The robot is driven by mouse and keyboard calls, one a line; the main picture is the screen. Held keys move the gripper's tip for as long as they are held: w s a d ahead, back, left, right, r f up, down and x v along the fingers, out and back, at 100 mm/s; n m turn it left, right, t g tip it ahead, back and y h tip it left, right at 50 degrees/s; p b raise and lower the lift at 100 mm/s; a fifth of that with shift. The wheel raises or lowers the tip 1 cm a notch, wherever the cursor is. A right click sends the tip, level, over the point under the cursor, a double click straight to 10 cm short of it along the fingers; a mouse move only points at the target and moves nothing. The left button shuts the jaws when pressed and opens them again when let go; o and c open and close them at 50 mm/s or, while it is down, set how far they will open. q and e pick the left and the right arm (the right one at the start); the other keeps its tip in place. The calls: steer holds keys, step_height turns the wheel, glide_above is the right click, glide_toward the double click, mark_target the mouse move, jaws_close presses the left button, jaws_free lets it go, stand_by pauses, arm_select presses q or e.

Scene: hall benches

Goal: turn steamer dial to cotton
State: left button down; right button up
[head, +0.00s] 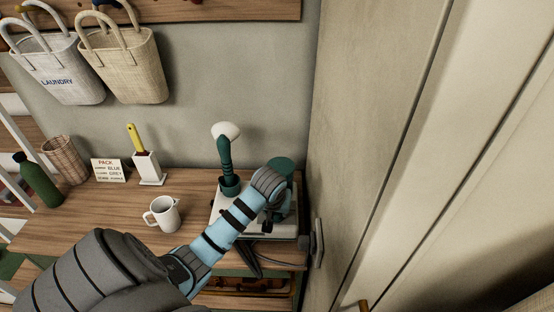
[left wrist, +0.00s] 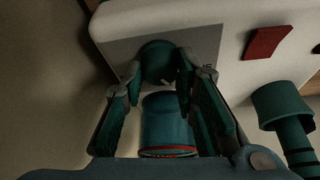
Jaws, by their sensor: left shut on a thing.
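The steamer's white base (head: 219,213) sits at the right end of the wooden bench in the head view. Its teal holder and steam head with a white top (head: 226,140) stand upright at its left. In the left wrist view, a round teal dial (left wrist: 157,61) sits on a grey panel with partly hidden lettering. My left gripper (left wrist: 158,78) is shut on the dial, one finger on each side. In the head view my own arm and wrist hide the dial and most of the fingers. The dial's pointer setting cannot be read. My right gripper is not in view.
A white mug (head: 163,214) stands left of the steamer. A brush in a white holder (head: 148,168), a note card (head: 109,170), a wicker basket (head: 65,158) and a green bottle (head: 38,180) are farther left. A wall panel (head: 345,150) rises close on the right.

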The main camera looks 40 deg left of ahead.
arm_select(q)
steer(key=m+h, duration=0.1)
steer(key=m, duration=0.3)
steer(key=shift+a+m+t+h, duration=0.15)
steer(key=shift+m+t+h, duration=0.25)
steer(key=m+h, duration=0.1)
steer(key=m, duration=0.3)
steer(key=shift+m+h, duration=0.3)
steer(key=shift+h, duration=0.1)
steer(key=m+g+h, duration=0.1)
steer(key=m, duration=0.3)
steer(key=shift+w+a, duration=0.1)
steer(key=shift+m+g+h+b, duration=0.6)
steer(key=shift+m+h+b, duration=0.15)
steer(key=shift+m, duration=1.35)
steer(key=c, duration=1.3)
jaws_free()
